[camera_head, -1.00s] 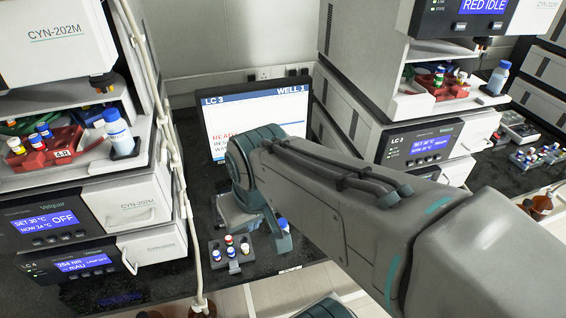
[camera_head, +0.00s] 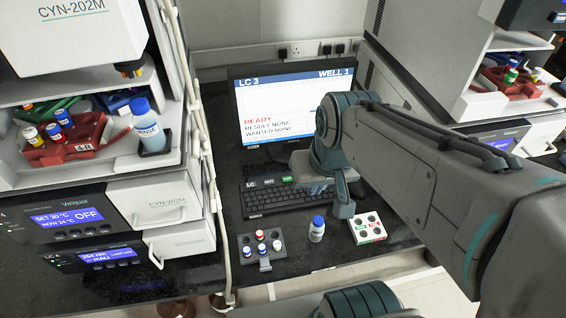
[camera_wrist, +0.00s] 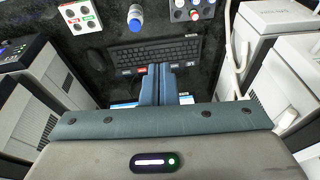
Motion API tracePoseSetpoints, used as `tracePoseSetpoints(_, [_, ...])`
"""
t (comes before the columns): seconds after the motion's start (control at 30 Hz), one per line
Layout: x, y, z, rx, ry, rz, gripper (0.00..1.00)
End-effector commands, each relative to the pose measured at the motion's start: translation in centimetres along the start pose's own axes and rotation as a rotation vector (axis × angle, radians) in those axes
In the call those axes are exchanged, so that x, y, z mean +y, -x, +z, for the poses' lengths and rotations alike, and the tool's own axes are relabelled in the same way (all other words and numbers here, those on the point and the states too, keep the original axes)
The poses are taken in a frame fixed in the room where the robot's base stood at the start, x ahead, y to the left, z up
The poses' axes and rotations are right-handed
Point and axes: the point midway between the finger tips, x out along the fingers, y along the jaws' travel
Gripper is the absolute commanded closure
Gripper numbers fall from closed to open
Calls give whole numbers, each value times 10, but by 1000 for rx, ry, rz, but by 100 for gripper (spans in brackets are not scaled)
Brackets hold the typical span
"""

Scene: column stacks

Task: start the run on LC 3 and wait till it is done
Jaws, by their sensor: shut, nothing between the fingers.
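The LC 3 monitor (camera_head: 280,105) stands at the back of the bench. It reads "LC 3", "WELL 1", red "READY", "RESULT NONE" and "WANTED NONE". The black keyboard (camera_head: 275,205) lies in front of it, with labelled keys along its far edge, including a green one (camera_head: 269,181). My gripper (camera_head: 344,208) is shut and empty, at the keyboard's right end in the head view. In the wrist view the fingers (camera_wrist: 158,70) overlap the keyboard's labelled edge; contact cannot be told.
In front of the keyboard are a dark vial rack (camera_head: 240,262), a blue-capped bottle (camera_head: 317,231) and a white block with round wells (camera_head: 381,236). Instrument stacks rise on both sides, with a thin pale tube (camera_head: 215,190) along the left one.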

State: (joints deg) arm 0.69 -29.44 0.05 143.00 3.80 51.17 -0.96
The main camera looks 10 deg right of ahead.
Motion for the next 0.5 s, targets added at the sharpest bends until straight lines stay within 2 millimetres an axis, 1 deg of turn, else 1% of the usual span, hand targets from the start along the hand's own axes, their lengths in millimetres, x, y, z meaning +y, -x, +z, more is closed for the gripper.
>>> tracePoseSetpoints(0.07, [-7, -10, -10, -28, -66, -57, 100])
tracePoseSetpoints(0.17, [-22, -26, -29, -67, -182, -158, 100])
tracePoseSetpoints(0.3, [-40, -53, -64, -113, -391, -304, 100])
tracePoseSetpoints(0.4, [-47, -74, -90, -135, -555, -393, 100])
tracePoseSetpoints(0.5, [-47, -98, -118, -150, -728, -471, 100])
